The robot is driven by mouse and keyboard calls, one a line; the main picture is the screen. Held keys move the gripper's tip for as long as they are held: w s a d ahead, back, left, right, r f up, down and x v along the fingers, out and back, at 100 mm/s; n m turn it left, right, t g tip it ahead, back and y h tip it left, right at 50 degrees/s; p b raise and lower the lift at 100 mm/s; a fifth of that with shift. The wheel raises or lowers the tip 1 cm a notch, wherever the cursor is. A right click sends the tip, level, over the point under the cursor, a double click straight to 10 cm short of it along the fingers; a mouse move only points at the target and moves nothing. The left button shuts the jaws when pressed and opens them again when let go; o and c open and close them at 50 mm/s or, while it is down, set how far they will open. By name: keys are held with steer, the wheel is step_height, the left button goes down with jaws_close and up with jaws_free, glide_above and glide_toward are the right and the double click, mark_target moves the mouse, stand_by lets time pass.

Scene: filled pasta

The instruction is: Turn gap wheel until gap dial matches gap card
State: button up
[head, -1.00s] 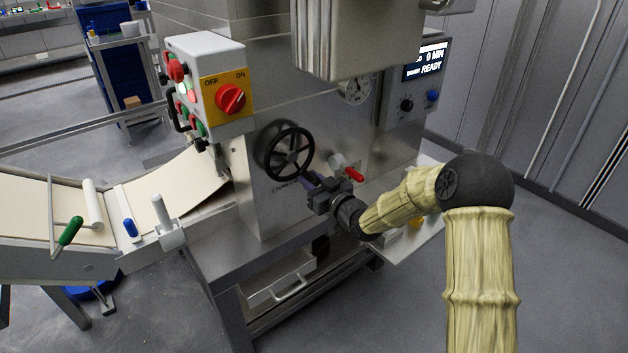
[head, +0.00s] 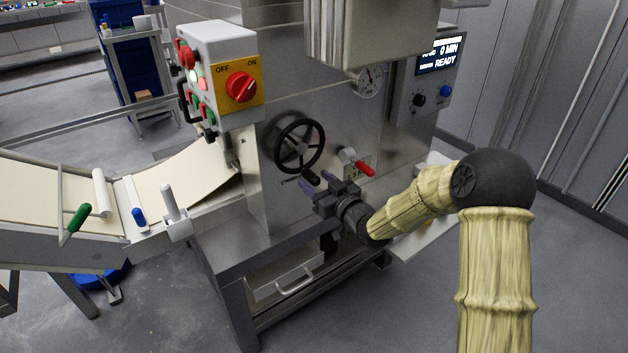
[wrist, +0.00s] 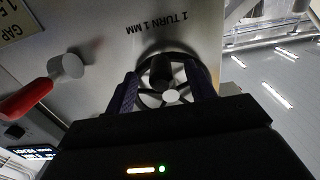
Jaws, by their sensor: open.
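The gap wheel (head: 299,146) is a black spoked handwheel on the steel machine front; a dark handle knob (head: 311,177) shows at its lower rim. My gripper (head: 313,184) is open just below and in front of the wheel. In the wrist view, its two dark fingers (wrist: 167,92) stand on either side of the wheel's knob and hub (wrist: 171,96); I cannot tell if they touch. A round white dial (head: 369,80) with a pointer sits at upper right; its reading is too small.
A red-handled lever (head: 364,168) sticks out right of the wheel, near my gripper. A control box with a red switch (head: 242,87) stands upper left. A dough conveyor (head: 60,190) runs at left. A drawer (head: 283,280) is below. Lettering beside the wheel reads "1 TURN 1 MM" (wrist: 162,25).

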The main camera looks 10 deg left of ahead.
steer(key=v, duration=0.7)
steer(key=shift+b, duration=0.4)
steer(key=s+d+f+m+g+h, duration=0.25)
steer(key=d+h, duration=0.25)
steer(key=d, duration=0.4)
steer(key=s+d+f+m+g+h, duration=0.1)
steer(key=s+d+f+m+h, duration=0.25)
steer(key=d+h, duration=0.35)
steer(key=s+d+m+g+h, duration=0.1)
steer(key=s+d+m+g, duration=0.15)
steer(key=s+d, duration=0.45)
steer(key=s+d+m+g+h, duration=0.1)
steer(key=s+d+m+g, duration=0.15)
steer(key=s, duration=0.85)
step_height(320, 180, up, 30)
steer(key=n+p, duration=0.1)
steer(key=p, duration=2.9)
steer(key=shift+w+d+g, duration=0.25)
steer(key=shift+w+g, duration=0.1)
steer(key=shift+w, duration=0.05)
